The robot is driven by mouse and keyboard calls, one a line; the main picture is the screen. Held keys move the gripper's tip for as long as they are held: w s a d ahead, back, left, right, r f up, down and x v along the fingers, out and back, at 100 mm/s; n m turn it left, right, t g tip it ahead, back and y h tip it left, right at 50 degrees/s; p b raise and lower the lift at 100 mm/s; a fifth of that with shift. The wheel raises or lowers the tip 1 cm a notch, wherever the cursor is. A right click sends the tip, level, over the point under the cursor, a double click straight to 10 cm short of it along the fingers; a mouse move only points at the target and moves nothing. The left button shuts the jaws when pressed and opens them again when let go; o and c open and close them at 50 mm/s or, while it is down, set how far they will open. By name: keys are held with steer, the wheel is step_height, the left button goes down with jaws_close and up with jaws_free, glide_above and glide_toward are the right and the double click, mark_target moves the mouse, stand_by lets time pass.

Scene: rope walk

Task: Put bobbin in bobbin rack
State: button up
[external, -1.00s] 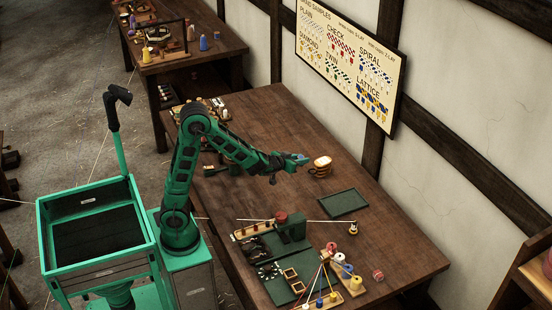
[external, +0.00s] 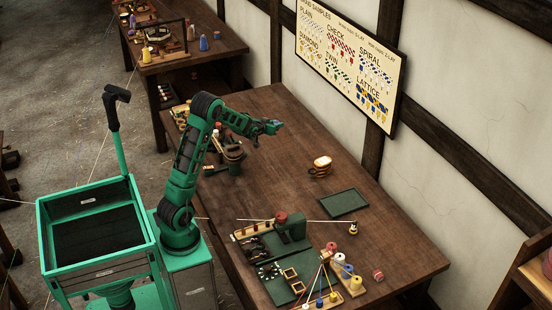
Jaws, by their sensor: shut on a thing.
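My gripper (external: 273,126) is raised over the far part of the long wooden table. A small blue piece shows at its jaws; I take this to be the bobbin (external: 270,127), mostly hidden by the fingers. The jaws are shut on it, clear of the tabletop. Which thing is the bobbin rack is not certain from this view. A wooden holder (external: 355,289) with several coloured spools stands at the near right of the table. A wooden strip with small round pieces (external: 253,230) lies near the table's left edge.
A dark green tray (external: 344,202) and a bundle with a pale top (external: 321,165) are on the table. Small items crowd the far left corner, behind my arm. The middle of the table is clear.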

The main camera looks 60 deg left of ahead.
steer(key=s+a+r, duration=0.1)
steer(key=s+a, duration=0.5)
steer(key=a, duration=0.4)
steer(key=s+a, duration=0.6)
steer(key=a, duration=0.4)
steer(key=s+a+r, duration=0.1)
steer(key=s+a, duration=0.5)
steer(key=a, duration=0.4)
steer(key=s+a+r, duration=0.1)
steer(key=s+a, duration=0.3)
steer(key=s, duration=0.7)
steer(key=s+a, duration=0.5)
steer(key=s, duration=0.6)
steer(key=s+a+r, duration=0.1)
steer(key=s+a, duration=0.3)
steer(key=s, duration=0.7)
steer(key=w+f, duration=0.8)
steer(key=w+d+f, duration=0.1)
steer(key=w+f, duration=0.3)
steer(key=shift+w, duration=0.3)
steer(key=shift+f, duration=1.95)
steer(key=shift+f, duration=0.1)
steer(key=shift+f, duration=0.3)
